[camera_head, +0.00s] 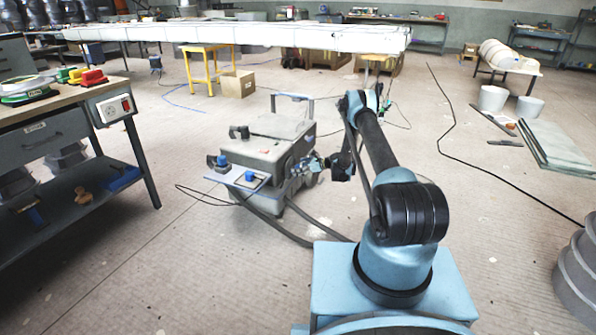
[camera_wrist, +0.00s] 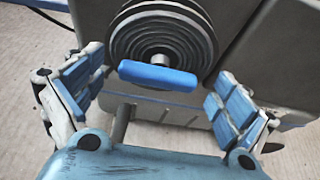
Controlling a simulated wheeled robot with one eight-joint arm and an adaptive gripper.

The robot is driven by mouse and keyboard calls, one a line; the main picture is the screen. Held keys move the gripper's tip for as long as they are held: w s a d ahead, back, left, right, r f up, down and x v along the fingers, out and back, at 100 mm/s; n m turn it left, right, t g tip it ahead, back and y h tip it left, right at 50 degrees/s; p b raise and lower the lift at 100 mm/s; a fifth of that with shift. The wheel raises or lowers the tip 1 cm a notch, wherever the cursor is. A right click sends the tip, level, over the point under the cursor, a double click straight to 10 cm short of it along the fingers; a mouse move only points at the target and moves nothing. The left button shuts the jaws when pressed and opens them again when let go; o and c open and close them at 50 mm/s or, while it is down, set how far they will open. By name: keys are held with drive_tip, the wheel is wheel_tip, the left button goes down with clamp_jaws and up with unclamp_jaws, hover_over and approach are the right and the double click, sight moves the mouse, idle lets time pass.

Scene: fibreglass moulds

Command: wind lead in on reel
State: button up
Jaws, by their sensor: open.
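The grey machine (camera_head: 262,152) stands on the floor left of my arm. In the wrist view, a dark ringed reel (camera_wrist: 150,38) is on its side, with a blue handle (camera_wrist: 158,76) on a short metal stub at its centre. My gripper (camera_wrist: 160,92) is open, with one blue-padded finger on each side of the handle and visible gaps to both. In the head view my gripper (camera_head: 312,165) is at the machine's right side, and the reel is hard to make out there. A thin dark lead (camera_head: 205,200) loops on the floor left of the machine.
A workbench (camera_head: 60,95) with tools stands at left. A thick hose (camera_head: 270,227) lies in front of the machine. A long white mould (camera_head: 240,33) spans the back. A black cable (camera_head: 440,120), flat sheets (camera_head: 550,145) and buckets (camera_head: 493,98) are on the right floor.

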drive_tip(key=shift+w+a+f, duration=0.1)
drive_tip(key=shift+a+f, duration=0.05)
drive_tip(key=shift+a, duration=0.25)
